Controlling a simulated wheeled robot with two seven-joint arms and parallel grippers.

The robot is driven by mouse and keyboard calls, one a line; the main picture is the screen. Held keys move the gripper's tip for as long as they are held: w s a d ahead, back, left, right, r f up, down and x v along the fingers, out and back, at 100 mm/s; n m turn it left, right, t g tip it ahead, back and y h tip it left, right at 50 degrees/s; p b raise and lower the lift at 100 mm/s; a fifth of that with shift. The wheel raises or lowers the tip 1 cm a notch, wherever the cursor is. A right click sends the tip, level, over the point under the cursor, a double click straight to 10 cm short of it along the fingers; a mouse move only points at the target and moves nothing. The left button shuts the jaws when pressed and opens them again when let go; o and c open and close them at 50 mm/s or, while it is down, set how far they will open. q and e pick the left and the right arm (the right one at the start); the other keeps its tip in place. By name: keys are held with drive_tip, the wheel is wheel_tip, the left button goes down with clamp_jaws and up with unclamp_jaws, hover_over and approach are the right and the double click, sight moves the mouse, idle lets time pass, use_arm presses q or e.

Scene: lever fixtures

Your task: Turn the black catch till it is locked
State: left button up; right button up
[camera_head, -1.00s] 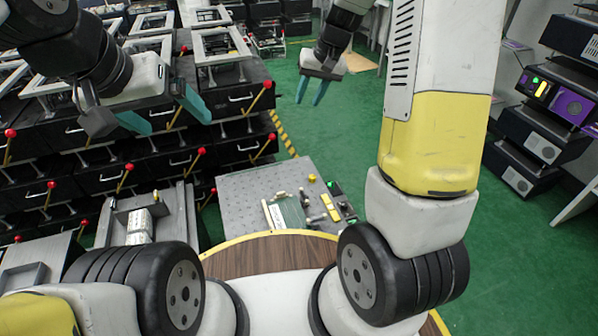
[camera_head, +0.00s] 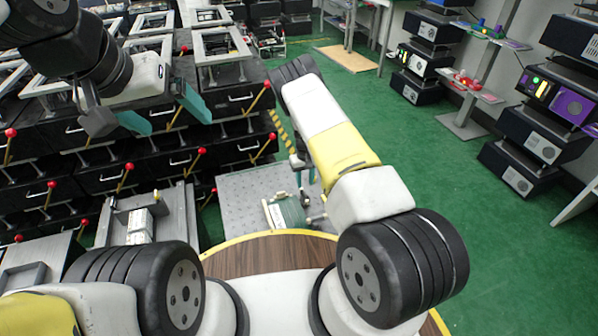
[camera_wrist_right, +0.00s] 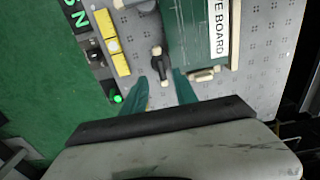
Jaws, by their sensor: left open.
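The black catch (camera_wrist_right: 156,62) is a small dark lever on the grey perforated plate (camera_wrist_right: 262,70), beside a green block labelled "…E BOARD" (camera_wrist_right: 195,35) in the right wrist view. My right gripper (camera_wrist_right: 160,76) is open. Its teal fingertips stand either side of the catch's lower end, with gaps showing; I cannot tell their height above it. In the head view my right gripper (camera_head: 304,178) is over the plate, and the catch is too small to make out there. My left gripper (camera_head: 165,112) is open and empty, far from the plate at the upper left.
Yellow blocks (camera_wrist_right: 111,42) and a panel with a lit green button (camera_wrist_right: 117,98) line the plate's edge. A pale peg (camera_wrist_right: 203,75) lies near the right finger. Black drawer racks with red-knobbed levers (camera_head: 160,160) fill the left. Green floor (camera_head: 440,170) is open at the right.

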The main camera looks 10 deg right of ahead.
sight(305, 196)
wheel_tip(305, 196, down, 8)
drive_tip(key=shift+f, duration=0.1)
idle(0.4)
clamp_jaws()
